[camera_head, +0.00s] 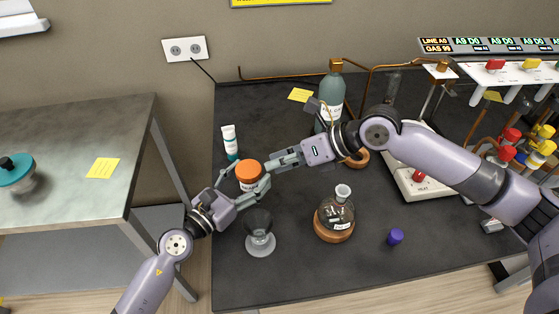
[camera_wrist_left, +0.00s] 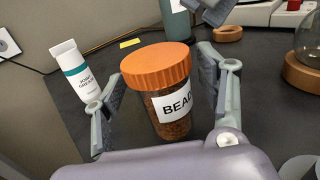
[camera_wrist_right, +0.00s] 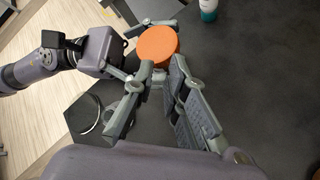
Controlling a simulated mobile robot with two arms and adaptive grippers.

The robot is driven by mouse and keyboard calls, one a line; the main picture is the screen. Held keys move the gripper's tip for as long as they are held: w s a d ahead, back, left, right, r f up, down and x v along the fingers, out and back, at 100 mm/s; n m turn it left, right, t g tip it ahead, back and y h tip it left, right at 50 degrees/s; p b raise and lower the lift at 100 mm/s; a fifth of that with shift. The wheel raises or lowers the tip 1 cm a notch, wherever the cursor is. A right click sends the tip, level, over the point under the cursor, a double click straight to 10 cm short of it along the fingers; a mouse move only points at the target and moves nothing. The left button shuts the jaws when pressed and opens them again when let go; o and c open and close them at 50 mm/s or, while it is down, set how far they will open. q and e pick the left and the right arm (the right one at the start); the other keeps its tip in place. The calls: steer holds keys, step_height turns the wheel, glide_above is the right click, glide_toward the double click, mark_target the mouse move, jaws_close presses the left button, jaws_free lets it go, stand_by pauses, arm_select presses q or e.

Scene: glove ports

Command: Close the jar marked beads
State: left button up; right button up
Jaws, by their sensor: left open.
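The beads jar (camera_wrist_left: 172,115) is a clear jar of brown beads with a white label, of which "BEA" is readable. Its orange lid (camera_wrist_left: 158,65) sits on top; I cannot tell how tight it is. The jar stands on the dark bench, and its lid (camera_head: 248,171) shows in the head view. My left gripper (camera_head: 250,184) is open, with one finger on each side of the jar; contact is unclear. My right gripper (camera_wrist_right: 159,70) points at the lid (camera_wrist_right: 158,43) from the side, its fingertips close to the rim. Whether its jaws are open or shut is unclear.
A flask on a cork ring (camera_head: 334,231), a purple cap (camera_head: 395,237) and a green bottle (camera_head: 331,95) are to the right.

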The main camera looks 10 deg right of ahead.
arm_select(q)
steer(key=v, duration=1.1)
steer(key=shift+s+a, duration=0.15)
